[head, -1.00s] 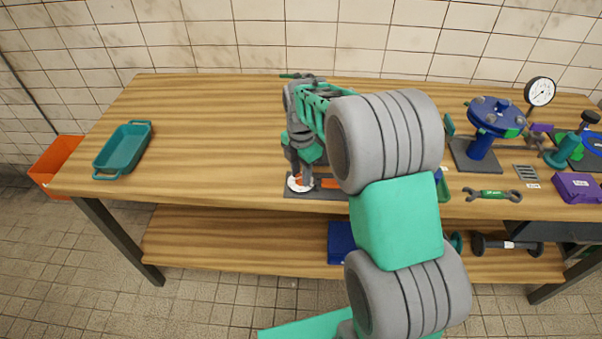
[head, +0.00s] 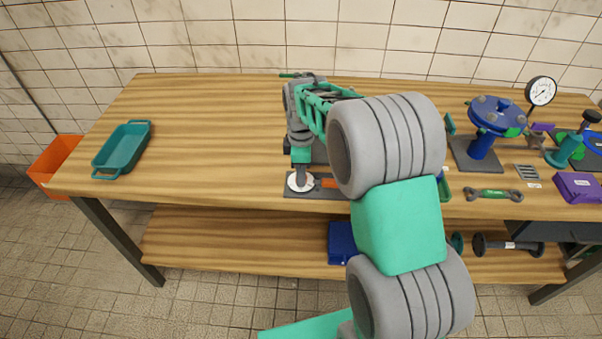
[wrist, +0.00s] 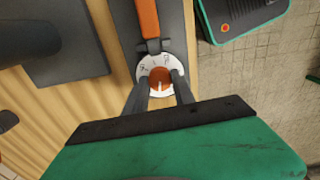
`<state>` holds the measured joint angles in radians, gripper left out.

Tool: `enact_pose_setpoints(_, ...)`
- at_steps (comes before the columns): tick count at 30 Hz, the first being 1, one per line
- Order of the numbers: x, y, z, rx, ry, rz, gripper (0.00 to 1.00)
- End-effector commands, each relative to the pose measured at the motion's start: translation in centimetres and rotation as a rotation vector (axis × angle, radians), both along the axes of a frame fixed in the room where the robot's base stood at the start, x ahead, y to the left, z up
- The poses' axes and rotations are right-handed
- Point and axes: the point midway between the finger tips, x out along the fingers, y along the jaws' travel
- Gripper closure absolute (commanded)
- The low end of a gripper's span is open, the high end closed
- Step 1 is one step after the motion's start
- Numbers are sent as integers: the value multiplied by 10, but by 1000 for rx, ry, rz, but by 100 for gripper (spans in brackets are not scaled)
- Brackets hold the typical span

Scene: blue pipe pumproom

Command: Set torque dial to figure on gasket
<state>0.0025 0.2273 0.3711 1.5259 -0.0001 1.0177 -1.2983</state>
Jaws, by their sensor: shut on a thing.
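The torque dial is a white disc with marks and an orange knob (wrist: 159,78); its white rim shows in the head view (head: 293,187) near the bench's front edge. An orange-handled tool (wrist: 148,18) lies on the same dark base plate, its dark end against the dial. My gripper (wrist: 161,86) is shut on the orange knob, one finger on each side; in the head view it (head: 300,180) comes down onto the dial from above. A pale pointer line shows on the knob. The dial figures are too small to read. I cannot make out a gasket with a figure.
A teal tray (head: 122,148) sits at left. The bench between tray and arm is clear.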

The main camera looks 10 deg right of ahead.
Motion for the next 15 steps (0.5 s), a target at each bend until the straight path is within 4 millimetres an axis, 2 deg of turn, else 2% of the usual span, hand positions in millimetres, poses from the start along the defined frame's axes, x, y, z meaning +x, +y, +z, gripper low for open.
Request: enact_pose_setpoints(15, 1, 0, 0, 0, -2, -487, 100)
